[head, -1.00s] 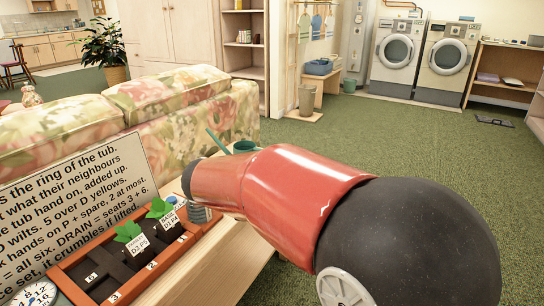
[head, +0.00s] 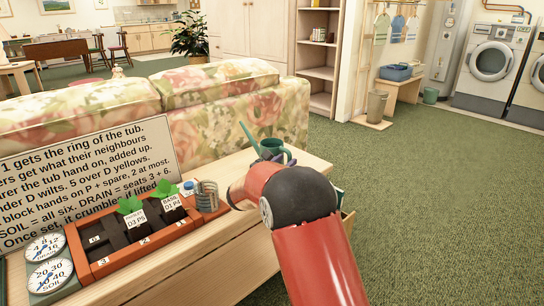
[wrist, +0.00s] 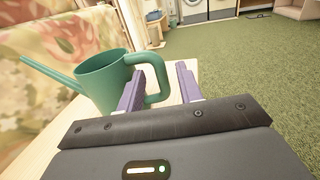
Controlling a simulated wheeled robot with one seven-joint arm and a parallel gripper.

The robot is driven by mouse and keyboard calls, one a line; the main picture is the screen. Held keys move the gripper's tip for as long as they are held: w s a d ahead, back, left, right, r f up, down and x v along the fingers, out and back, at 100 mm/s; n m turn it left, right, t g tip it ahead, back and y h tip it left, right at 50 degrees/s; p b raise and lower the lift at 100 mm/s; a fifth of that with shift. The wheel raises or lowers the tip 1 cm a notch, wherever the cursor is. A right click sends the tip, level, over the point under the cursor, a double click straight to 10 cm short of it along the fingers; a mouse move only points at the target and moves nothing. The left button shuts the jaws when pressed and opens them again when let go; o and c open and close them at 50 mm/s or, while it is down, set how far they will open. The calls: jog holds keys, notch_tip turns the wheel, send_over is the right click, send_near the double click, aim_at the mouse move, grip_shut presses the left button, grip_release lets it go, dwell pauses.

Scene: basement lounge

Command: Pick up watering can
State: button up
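The green watering can (head: 275,145) stands upright at the far right end of the wooden console top, with its thin spout pointing up and left. In the wrist view the can (wrist: 97,84) is close, its spout to the left and its loop handle to the right. My gripper (wrist: 160,68) is open, with two purple fingers. In that view the handle's outer side shows between the fingers, and the left finger overlaps the handle's opening. I see no clear grip on it. In the head view my arm hides the can's lower part and most of the gripper.
A floral sofa (head: 230,118) stands right behind. Open green carpet (head: 430,190) lies to the right.

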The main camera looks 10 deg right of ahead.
aim_at(289, 158)
jog(key=x, duration=0.3)
jog(key=shift+w+d+f, duration=0.1)
jog(key=shift+w, duration=0.05)
jog(key=shift+c, duration=0.3)
grip_shut()
